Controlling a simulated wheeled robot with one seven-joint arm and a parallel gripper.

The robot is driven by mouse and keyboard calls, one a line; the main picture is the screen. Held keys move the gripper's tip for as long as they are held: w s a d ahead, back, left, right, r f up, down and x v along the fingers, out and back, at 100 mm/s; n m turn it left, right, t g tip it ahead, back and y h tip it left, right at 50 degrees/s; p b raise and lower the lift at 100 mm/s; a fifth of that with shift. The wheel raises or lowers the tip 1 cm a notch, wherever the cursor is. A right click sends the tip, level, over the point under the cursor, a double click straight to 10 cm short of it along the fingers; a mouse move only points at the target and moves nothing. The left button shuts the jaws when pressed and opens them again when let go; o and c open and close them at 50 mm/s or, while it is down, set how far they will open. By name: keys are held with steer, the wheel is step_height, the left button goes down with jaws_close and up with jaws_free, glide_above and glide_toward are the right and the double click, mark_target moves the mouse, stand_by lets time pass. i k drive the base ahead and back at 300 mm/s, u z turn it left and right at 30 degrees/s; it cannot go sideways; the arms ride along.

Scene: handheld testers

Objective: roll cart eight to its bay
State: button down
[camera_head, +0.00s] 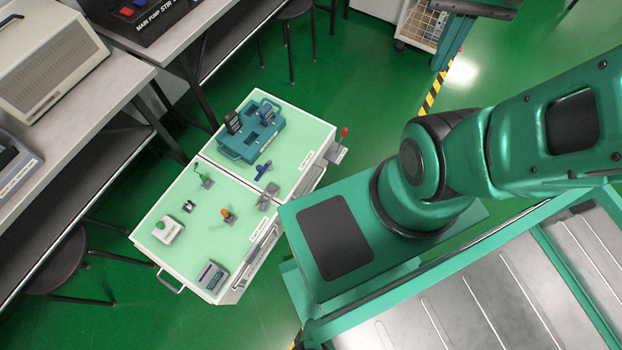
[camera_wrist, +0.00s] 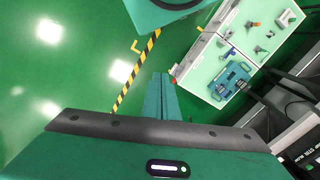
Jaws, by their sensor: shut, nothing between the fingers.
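Two white carts with pale green tops stand end to end on the green floor in the head view: a nearer cart (camera_head: 190,250) and a farther cart (camera_head: 305,125). Their labels are too small for me to tell which is cart eight. The farther cart has a red-tipped lever (camera_head: 344,132) at its right corner and carries a teal tester (camera_head: 250,130). Both carts also show at upper right in the wrist view (camera_wrist: 206,75). My gripper (camera_wrist: 161,80) is shut and empty, with the red tip (camera_wrist: 174,81) appearing just right of its fingertips.
Benches (camera_head: 105,85) and black stools (camera_head: 60,265) stand on the left. A white wire-sided trolley (camera_head: 420,25) stands at the back. Floor around the tape is clear.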

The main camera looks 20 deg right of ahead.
mark_target(301, 154)
steer(key=z, duration=1.05)
steer(key=k, duration=1.75)
steer(key=u, duration=0.95)
steer(key=i, duration=1)
